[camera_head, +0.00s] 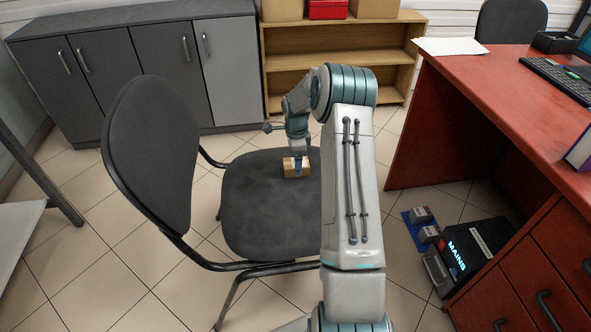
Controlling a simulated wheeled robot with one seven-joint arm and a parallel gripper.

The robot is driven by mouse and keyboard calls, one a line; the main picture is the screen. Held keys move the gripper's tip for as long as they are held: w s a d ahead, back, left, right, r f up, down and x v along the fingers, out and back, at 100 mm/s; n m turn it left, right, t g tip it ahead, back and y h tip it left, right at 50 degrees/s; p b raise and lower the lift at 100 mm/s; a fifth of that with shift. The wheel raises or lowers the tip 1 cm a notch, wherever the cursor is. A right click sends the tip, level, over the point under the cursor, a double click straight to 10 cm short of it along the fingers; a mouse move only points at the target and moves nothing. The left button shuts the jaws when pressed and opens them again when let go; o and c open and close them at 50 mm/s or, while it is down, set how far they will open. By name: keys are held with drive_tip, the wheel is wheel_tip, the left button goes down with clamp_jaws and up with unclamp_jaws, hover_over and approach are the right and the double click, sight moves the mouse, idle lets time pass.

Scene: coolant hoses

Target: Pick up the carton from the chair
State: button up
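The carton (288,167) is a small brown box on the dark grey seat of the chair (262,215), toward the seat's far right part. My gripper (298,167) points down at the carton from above. A narrow blue-grey part, which looks like a finger, crosses the carton's near face. The far side of the carton is hidden, so I cannot tell whether the fingers touch it or how far apart they are. The carton appears to rest on the seat. My arm hides the right part of the seat.
The chair's backrest (150,150) rises left of the seat. A red desk (500,110) stands at right, with a black box marked MAINS (470,250) on the floor beside it. Grey cabinets (150,75) and a wooden shelf (285,45) stand behind. Tiled floor is free at front left.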

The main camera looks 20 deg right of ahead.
wheel_tip(320, 180, down, 2)
drive_tip(key=shift+f, duration=0.15)
drive_tip(key=c, duration=1.1)
